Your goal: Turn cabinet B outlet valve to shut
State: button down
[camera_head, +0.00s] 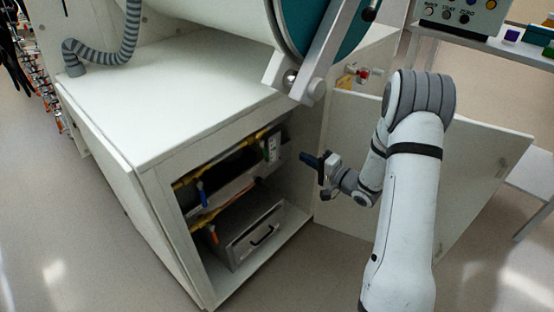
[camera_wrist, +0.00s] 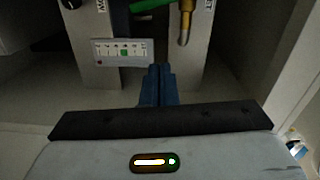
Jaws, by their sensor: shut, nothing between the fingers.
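The open cabinet (camera_head: 165,200) shows yellow pipes (camera_head: 215,172) inside, with a blue handle (camera_head: 200,190) and an orange handle (camera_head: 213,234) at its left. I cannot read which is the outlet valve. My gripper (camera_head: 304,158) is at the right of the cabinet opening, with its blue fingers shut and empty. A green handle (camera_wrist: 148,5) and a brass fitting (camera_wrist: 185,22) show at the top edge, partly cut off. They stand apart from the fingertips. A label beside the brass fitting is cropped.
The cabinet door (camera_head: 470,165) stands open behind my arm. A small indicator strip (camera_wrist: 124,52) is left of the fingers. A shelf with a control box (camera_head: 462,14) is at upper right. Floor at lower left is clear.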

aim_at(264, 151)
jog(key=w+a+f+n+b, duration=0.1)
jog(key=w+a+b, duration=0.3)
jog(key=a, duration=0.5)
jog(key=shift+a+f+n+y+b, duration=0.2)
jog(key=shift+n+y+b, duration=0.1)
jog(key=shift+n+b, duration=0.35)
jog(key=m+p, duration=0.1)
jog(key=p, duration=0.1)
jog(key=s+a+m+p, duration=0.1)
jog(key=m+p, duration=0.1)
jog(key=p, duration=0.1)
jog(key=shift+s+a+f, duration=0.1)
jog(key=shift+f, duration=0.3)
